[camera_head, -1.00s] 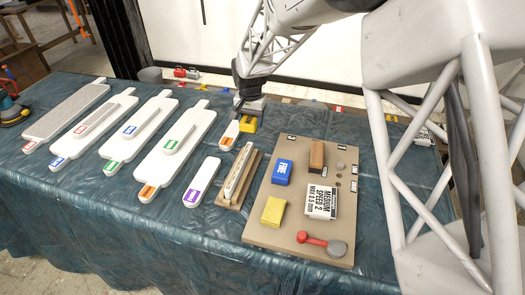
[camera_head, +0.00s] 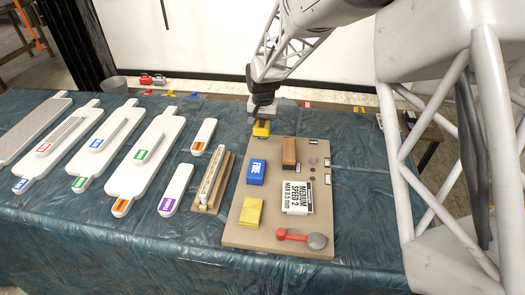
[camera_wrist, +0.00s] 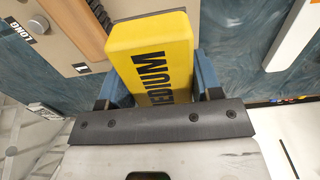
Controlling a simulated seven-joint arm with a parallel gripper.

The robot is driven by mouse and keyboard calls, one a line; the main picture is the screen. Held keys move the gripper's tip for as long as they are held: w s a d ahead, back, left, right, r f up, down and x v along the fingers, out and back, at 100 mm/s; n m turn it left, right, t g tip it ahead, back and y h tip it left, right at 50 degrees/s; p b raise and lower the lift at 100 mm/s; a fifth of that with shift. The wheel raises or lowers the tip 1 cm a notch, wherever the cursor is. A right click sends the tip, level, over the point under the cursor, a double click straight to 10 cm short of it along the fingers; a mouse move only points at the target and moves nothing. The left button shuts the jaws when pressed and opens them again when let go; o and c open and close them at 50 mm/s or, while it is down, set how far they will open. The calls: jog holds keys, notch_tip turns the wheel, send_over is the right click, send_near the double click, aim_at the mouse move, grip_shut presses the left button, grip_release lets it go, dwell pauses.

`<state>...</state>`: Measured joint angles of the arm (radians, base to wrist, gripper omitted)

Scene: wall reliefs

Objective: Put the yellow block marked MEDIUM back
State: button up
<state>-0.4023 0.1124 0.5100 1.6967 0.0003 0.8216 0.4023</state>
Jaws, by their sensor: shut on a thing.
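The yellow block (camera_wrist: 150,45) shows the word MEDIUM in the wrist view. My gripper (camera_wrist: 160,82) is shut on it, with one blue finger on each side. In the head view the yellow block (camera_head: 261,129) is under my gripper (camera_head: 262,112), at the far left corner of the tan board (camera_head: 238,232). The head view does not make clear whether it touches the board. On the board stand a blue block marked FINE (camera_head: 256,172), a brown block (camera_head: 289,151) and another yellow piece (camera_head: 250,211).
A white card reading MEDIUM SPEED 2 (camera_head: 297,197) and a red-handled tool (camera_head: 295,237) lie on the board. Left of it are a wooden holder (camera_head: 212,185) and several white paddles (camera_head: 150,160). Bare blue cloth (camera_head: 357,180) lies right of the board.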

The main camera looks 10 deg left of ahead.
jog(key=shift+f, duration=0.1)
send_over(263, 150)
jog(key=shift+f, duration=3.05)
jog(key=shift+f, duration=1.9)
jog(key=shift+f, duration=0.15)
jog(key=o, duration=1.1)
notch_tip(263, 150, up, 12)
jog(key=shift+r, duration=0.15)
